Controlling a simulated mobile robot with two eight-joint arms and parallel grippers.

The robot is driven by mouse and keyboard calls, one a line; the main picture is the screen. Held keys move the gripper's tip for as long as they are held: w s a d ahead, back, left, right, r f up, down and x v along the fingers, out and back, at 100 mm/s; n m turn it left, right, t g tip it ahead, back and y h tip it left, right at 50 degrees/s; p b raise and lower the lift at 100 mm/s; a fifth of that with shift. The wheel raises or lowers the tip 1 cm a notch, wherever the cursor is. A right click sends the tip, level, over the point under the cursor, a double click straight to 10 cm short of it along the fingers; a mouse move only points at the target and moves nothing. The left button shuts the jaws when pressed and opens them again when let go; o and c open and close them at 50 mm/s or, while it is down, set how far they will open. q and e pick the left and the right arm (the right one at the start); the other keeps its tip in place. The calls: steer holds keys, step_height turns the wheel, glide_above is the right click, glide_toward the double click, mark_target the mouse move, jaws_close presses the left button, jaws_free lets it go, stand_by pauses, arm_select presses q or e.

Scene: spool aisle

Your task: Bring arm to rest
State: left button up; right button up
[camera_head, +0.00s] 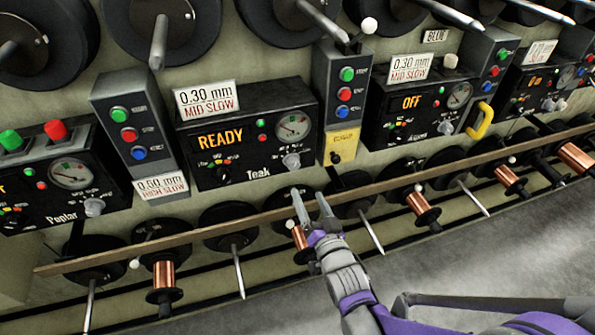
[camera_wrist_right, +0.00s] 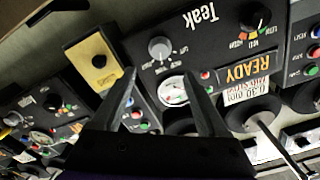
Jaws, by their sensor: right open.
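My right gripper (camera_head: 312,208) is in the lower middle of the head view, open and empty, in front of the wooden rail. Its purple and grey arm comes in from the lower right. In the right wrist view its two dark fingers (camera_wrist_right: 164,98) stand apart with nothing between them. Beyond the fingers is the Teak panel (camera_wrist_right: 222,40), seen upside down. In the head view the Teak panel (camera_head: 248,135) reads READY and lies above and behind the gripper. My left gripper is not in view.
A long wooden rail (camera_head: 205,232) runs across below the panels, with copper spools (camera_head: 163,274) and bare spindles under it. A yellow box (camera_head: 342,146) is right of Teak. A yellow handle (camera_head: 481,121) sticks out farther right. Grey floor (camera_head: 500,235) is clear at lower right.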

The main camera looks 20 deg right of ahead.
steer(key=s+f+n+g, duration=0.3)
steer(key=s+f+g, duration=0.3)
steer(key=s, duration=0.5)
steer(key=s+f+n+g, duration=0.3)
steer(key=s+g, duration=0.5)
steer(key=s, duration=0.4)
arm_select(q)
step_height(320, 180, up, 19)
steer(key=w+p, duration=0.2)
steer(key=p, duration=1.4)
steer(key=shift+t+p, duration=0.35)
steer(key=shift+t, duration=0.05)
arm_select(e)
step_height(320, 180, up, 18)
steer(key=w+t, duration=0.1)
steer(key=w, duration=0.1)
steer(key=shift+w+a+r, duration=0.2)
steer(key=shift+w, duration=0.2)
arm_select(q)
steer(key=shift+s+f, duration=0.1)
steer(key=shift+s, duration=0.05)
arm_select(e)
steer(key=shift+s, duration=0.15)
